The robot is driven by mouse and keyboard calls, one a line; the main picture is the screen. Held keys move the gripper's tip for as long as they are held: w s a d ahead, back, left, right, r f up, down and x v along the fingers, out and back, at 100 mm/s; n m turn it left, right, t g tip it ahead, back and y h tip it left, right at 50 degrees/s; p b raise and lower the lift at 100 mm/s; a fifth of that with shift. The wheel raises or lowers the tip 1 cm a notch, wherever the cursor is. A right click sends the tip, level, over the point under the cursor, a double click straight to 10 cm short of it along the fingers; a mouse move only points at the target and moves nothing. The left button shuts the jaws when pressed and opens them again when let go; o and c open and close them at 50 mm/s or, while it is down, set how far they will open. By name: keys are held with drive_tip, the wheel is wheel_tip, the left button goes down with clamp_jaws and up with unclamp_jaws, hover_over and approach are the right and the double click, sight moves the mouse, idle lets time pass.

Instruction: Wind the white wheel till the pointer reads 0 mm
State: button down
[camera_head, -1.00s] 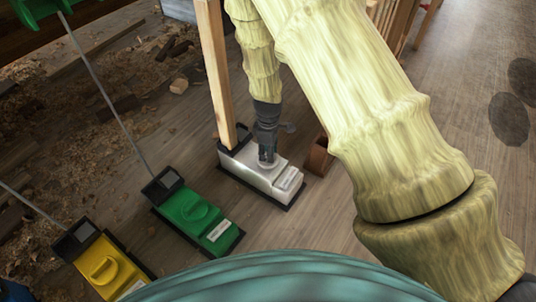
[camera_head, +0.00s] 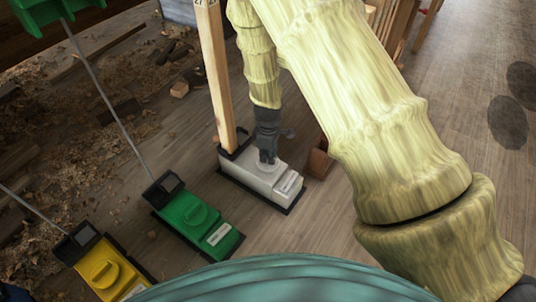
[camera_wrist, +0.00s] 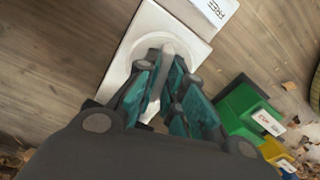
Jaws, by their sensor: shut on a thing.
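The white wheel (camera_wrist: 148,62) is a round disc with a raised grip bar (camera_wrist: 166,52), set on top of a white box (camera_head: 235,172). My gripper (camera_head: 267,158) reaches down onto the wheel from above. In the wrist view my gripper (camera_wrist: 165,72) has its teal-padded fingers either side of the grip bar, shut on it. A pale wooden post (camera_head: 216,80) rises from the far end of the white box, with small dark digits near its top. No pointer can be made out, so the reading cannot be told.
A green box (camera_head: 195,215) and a yellow box (camera_head: 103,265), each with its own knob and thin rod, stand to the left. A brown block (camera_head: 319,160) sits right of the white box.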

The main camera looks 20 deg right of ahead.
drive_tip(key=shift+r+m+p, duration=0.4)
drive_tip(key=shift+m+p, duration=0.6)
drive_tip(key=shift+p, duration=1.2)
drive_tip(key=m+p, duration=0.4)
drive_tip(key=p, duration=0.2)
drive_tip(key=shift+p, duration=0.4)
drive_tip(key=m+p, duration=0.4)
drive_tip(key=shift+a+f+m+p, duration=0.1)
drive_tip(key=shift+f+m+p, duration=0.05)
drive_tip(key=shift+m+p, duration=0.2)
drive_tip(key=shift+f+m+p, duration=0.2)
drive_tip(key=shift+m+p, duration=0.95)
drive_tip(key=shift+m, duration=0.2)
drive_tip(key=shift+w, duration=0.1)
drive_tip(key=c, duration=1.5)
unclamp_jaws()
drive_tip(key=shift+r, duration=0.1)
wheel_tip(320, 180, up, 12)
drive_tip(key=shift+f, duration=0.15)
